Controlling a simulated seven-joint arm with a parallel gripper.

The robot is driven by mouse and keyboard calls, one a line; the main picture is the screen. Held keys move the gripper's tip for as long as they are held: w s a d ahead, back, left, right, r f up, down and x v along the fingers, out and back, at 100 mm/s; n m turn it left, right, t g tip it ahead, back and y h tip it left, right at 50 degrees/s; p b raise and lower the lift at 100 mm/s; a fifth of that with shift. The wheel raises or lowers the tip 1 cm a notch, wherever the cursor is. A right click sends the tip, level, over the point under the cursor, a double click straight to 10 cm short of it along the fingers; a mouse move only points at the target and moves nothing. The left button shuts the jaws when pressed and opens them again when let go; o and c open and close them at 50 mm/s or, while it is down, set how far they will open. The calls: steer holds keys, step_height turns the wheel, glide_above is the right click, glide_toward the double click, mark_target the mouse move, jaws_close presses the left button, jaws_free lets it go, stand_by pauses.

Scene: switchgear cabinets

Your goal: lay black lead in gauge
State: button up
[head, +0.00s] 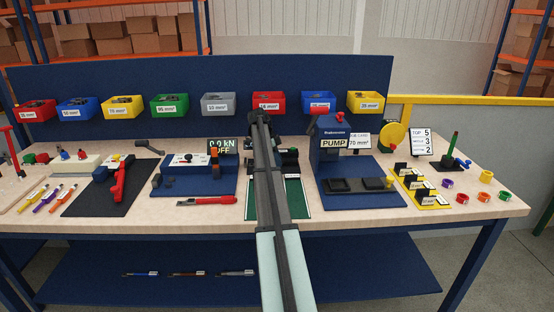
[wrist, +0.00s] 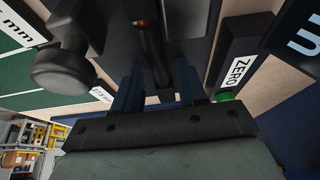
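In the wrist view my gripper (wrist: 155,82) has its two dark blue fingers on either side of a thin black lead (wrist: 152,48) with a small orange-copper end. The fingers look shut on it. The lead points away from me over a dark grey block, apparently part of the gauge (wrist: 205,30); I cannot tell whether they touch. A ZERO label (wrist: 238,70) and a green button lie to the right. In the head view my gripper (head: 262,118) is mostly hidden by my arm above the middle of the bench. Black gauge parts (head: 288,163) show right of it, by a green mat (head: 292,200).
A round dark knob (wrist: 62,72) stands close to my left finger in the wrist view. In the head view, the blue pump press (head: 340,135) stands right, a tester with a display (head: 222,147) left. Several bins (head: 218,103) line the back panel. Several leads (head: 190,273) lie below.

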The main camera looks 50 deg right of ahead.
steer(key=v, duration=1.2)
steer(key=shift+r, duration=0.15)
stand_by(0.6)
